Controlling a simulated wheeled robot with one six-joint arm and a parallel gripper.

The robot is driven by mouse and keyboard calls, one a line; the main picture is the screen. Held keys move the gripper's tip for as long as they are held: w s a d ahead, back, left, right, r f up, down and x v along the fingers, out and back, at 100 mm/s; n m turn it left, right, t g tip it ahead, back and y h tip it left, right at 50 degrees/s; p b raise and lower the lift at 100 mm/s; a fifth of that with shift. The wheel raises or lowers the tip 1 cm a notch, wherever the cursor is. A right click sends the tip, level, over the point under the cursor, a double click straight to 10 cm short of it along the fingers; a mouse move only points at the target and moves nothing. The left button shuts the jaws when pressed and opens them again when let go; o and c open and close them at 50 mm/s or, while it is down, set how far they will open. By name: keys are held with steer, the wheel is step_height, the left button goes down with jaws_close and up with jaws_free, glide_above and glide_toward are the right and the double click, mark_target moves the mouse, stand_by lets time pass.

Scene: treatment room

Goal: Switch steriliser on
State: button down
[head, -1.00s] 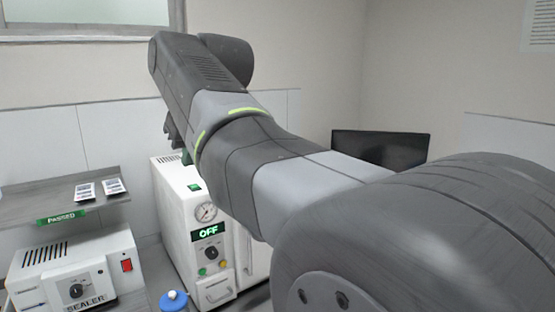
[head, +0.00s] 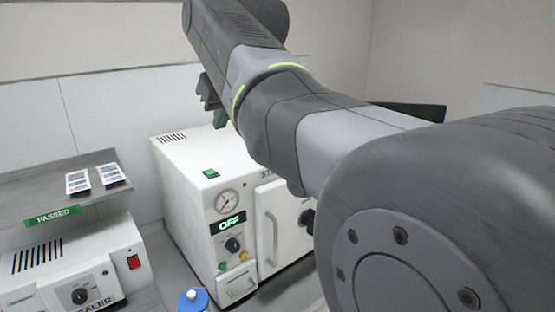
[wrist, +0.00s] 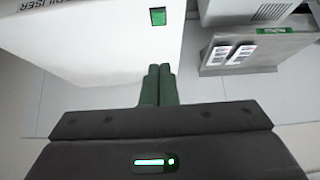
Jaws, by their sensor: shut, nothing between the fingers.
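The steriliser (head: 190,205) is a white box in the middle of the head view, with a gauge, a dial, a door with a handle and a display (head: 229,223) reading OFF. A green switch (head: 210,173) sits on its top near the front left edge. In the wrist view the steriliser top (wrist: 110,40) fills the upper left, with the green switch (wrist: 158,19) ahead of the fingertips. My gripper (wrist: 159,70) is shut and empty, its green fingers together. In the head view my gripper (head: 220,118) is above the steriliser's rear part, partly hidden by my arm.
A sealer (head: 80,275) with a red switch stands at the left. Above it a grey shelf (head: 30,195) holds two printed pouches (head: 92,178) and a green PASSED label. A dark screen is partly hidden behind my arm.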

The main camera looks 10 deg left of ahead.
steer(key=p, duration=0.2)
glide_above(212, 172)
steer(key=s+d, duration=0.1)
steer(key=f, duration=0.7)
steer(key=shift+s+d+f, duration=0.15)
steer(key=shift+s+d, duration=0.05)
step_height(212, 172, down, 3)
steer(key=shift+f, duration=0.7)
steer(key=shift+d+f+b, duration=0.1)
steer(key=shift+f+b, duration=0.45)
steer(key=shift+b, duration=0.35)
steer(key=shift+s+d+r, duration=0.1)
steer(key=shift+r, duration=0.15)
steer(key=shift+r+p, duration=0.65)
steer(key=shift+r, duration=0.15)
steer(key=shift+r, duration=0.1)
